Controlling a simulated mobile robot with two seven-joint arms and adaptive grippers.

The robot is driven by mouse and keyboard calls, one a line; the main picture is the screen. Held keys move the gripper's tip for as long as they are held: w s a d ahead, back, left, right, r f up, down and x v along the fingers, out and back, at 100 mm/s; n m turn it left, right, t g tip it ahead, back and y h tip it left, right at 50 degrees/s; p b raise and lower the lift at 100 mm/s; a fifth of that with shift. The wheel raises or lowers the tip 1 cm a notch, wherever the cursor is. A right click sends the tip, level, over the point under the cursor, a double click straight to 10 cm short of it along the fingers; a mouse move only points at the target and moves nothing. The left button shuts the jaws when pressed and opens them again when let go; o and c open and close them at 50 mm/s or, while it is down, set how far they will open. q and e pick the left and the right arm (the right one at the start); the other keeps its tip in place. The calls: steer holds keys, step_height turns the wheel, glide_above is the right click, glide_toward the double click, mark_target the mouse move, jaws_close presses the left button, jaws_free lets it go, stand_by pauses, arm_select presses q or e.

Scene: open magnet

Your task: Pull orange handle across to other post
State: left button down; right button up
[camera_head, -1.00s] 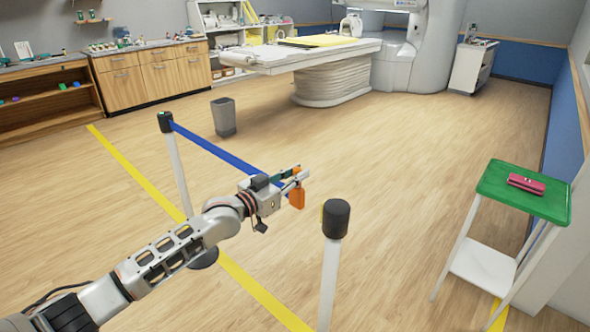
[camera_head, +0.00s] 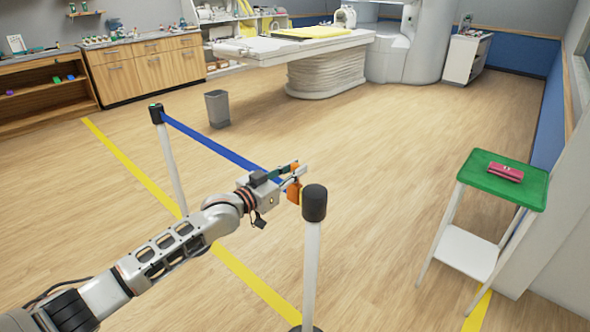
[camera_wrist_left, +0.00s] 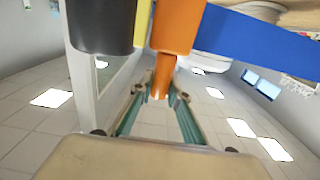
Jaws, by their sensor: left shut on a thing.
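The orange handle (camera_head: 294,189) is at the end of a blue belt (camera_head: 222,150) that stretches from the far post (camera_head: 170,150). My left gripper (camera_head: 296,175) is shut on the handle. In the left wrist view the handle (camera_wrist_left: 177,30) stands between the fingers (camera_wrist_left: 158,100), with the blue belt (camera_wrist_left: 255,42) running off to the right. The other post (camera_head: 312,245), white with a black top (camera_head: 314,203), is just right of the handle. In the wrist view its black top (camera_wrist_left: 100,25) is beside the handle, with a yellow strip (camera_wrist_left: 143,20) between them. The right gripper is not in view.
A green-topped stand (camera_head: 480,165) with a pink item (camera_head: 505,172) is at the right. A grey bin (camera_head: 217,109), wooden cabinets (camera_head: 150,75) and a scanner bed (camera_head: 320,70) are farther back.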

arm_select(q)
steer(key=shift+s+d+f, duration=0.1)
steer(key=shift+s+d, duration=0.05)
steer(key=shift+d, duration=0.1)
steer(key=c, duration=1.9)
jaws_free()
steer(key=shift+s+a, duration=0.3)
steer(key=v, duration=1.1)
steer(key=shift+s, duration=0.1)
